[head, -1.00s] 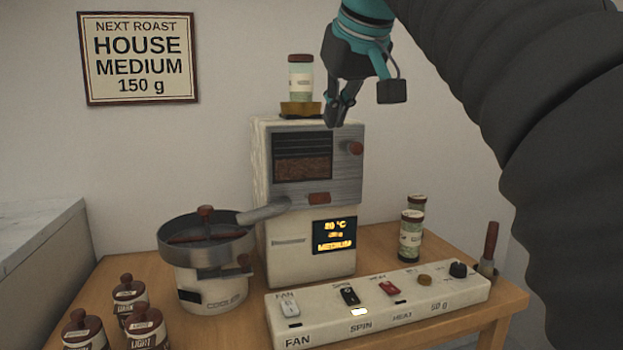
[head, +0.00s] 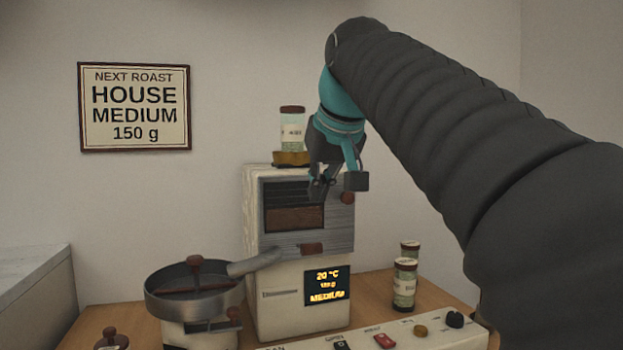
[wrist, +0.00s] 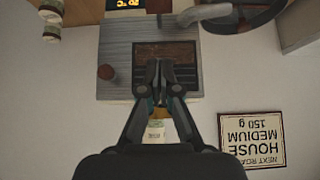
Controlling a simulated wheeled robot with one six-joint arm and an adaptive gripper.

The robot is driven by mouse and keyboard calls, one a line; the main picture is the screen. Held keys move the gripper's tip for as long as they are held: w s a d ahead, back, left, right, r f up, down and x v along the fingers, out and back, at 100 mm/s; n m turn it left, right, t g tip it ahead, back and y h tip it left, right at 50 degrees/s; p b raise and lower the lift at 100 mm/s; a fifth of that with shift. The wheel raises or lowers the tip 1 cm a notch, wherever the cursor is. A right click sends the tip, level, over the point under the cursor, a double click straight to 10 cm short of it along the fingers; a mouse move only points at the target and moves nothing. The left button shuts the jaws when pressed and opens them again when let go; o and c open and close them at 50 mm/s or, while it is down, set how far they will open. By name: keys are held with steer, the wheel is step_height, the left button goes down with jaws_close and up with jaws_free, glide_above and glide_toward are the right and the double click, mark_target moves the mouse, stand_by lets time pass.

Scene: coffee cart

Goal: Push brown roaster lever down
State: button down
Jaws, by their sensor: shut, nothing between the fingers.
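The roaster (head: 256,215) is a cream machine with a grey metal front and a dark slatted window. A round brown knob-ended part (head: 347,198) sticks out at the upper right of that front; it also shows in the wrist view (wrist: 106,72). A flat reddish-brown piece (head: 311,249) sits lower, below the window. I cannot tell for sure which is the lever. My gripper (head: 322,193) is shut and empty in front of the window, left of the brown knob. In the wrist view its fingertips (wrist: 157,76) overlap the window, apart from the knob.
A jar (head: 292,128) stands on the roaster's top, close beside my gripper. A round cooling pan (head: 160,293) is at the left, and more jars (head: 404,285) stand at the right. A switch panel (head: 465,340) lies in front. The wall sign (head: 135,108) reads House Medium 150 g.

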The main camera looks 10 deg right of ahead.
glide_above(313, 246)
step_height(313, 246, down, 4)
steer(key=shift+f+b, duration=0.1)
steer(key=shift+b, duration=0.25)
steer(key=shift+s+f+b, duration=0.15)
steer(key=shift+f+b, duration=0.1)
steer(key=shift+f, duration=0.65)
steer(key=shift+s+f+b, duration=0.1)
steer(key=shift+f+b, duration=0.1)
steer(key=shift+f, duration=0.65)
steer(key=shift+s+f+t+b, duration=0.2)
steer(key=shift+f+t+b, duration=0.2)
steer(key=shift+b, duration=0.6)
